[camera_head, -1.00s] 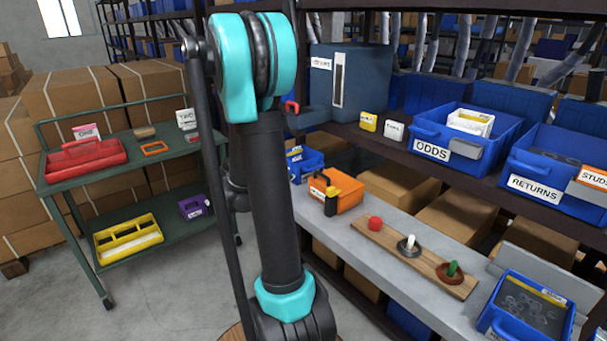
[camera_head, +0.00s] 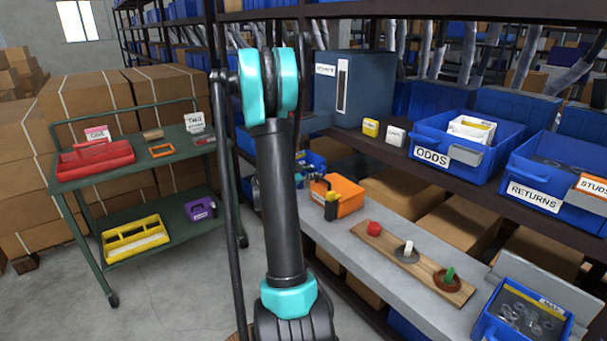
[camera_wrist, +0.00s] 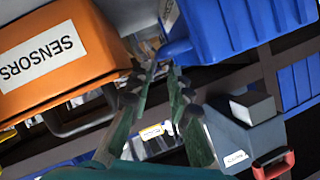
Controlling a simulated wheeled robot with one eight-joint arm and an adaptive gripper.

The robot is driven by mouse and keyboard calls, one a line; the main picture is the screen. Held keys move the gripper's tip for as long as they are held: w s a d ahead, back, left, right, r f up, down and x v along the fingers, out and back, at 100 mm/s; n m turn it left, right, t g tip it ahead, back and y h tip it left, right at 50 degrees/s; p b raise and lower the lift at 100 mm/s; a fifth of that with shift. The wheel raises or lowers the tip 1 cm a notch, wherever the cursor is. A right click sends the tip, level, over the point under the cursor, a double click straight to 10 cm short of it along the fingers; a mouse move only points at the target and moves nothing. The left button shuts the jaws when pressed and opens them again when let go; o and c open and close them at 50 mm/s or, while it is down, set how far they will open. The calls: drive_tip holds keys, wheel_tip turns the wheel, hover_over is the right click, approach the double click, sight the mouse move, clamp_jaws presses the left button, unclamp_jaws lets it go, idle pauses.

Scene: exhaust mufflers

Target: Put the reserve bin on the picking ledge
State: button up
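A blue bin (camera_head: 314,162) stands at the far end of the grey ledge (camera_head: 370,262), behind the orange bin (camera_head: 343,197); my arm partly hides it, and its label is not readable. In the wrist view a blue bin (camera_wrist: 235,28) fills the upper right, with the orange SENSORS bin (camera_wrist: 60,55) at left. My gripper (camera_wrist: 160,68) has its two fingertips a little apart, close to a blue protruding part at the blue bin's lower corner. I cannot tell if they touch it. In the head view the gripper is mostly hidden behind my arm.
A dark blue box (camera_head: 362,88) stands on the upper shelf beside the ODDS (camera_head: 470,140) and RETURNS (camera_head: 545,170) bins. A wooden board (camera_head: 413,262) with several pegs and a blue bin (camera_head: 522,315) occupy the near ledge. A green trolley (camera_head: 150,178) stands left.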

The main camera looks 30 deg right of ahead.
drive_tip(key=shift+a+f+x, duration=0.1)
drive_tip(key=shift+f+x, duration=0.05)
drive_tip(key=shift+x, duration=0.75)
drive_tip(key=shift+a+f+x, duration=0.1)
drive_tip(key=shift+f+x, duration=0.05)
drive_tip(key=shift+x, duration=0.8)
drive_tip(key=shift+a+f+x, duration=0.1)
drive_tip(key=shift+f+x, duration=0.1)
drive_tip(key=shift+x, duration=0.7)
drive_tip(key=shift+w, duration=0.2)
drive_tip(key=shift+c, duration=0.5)
clamp_jaws()
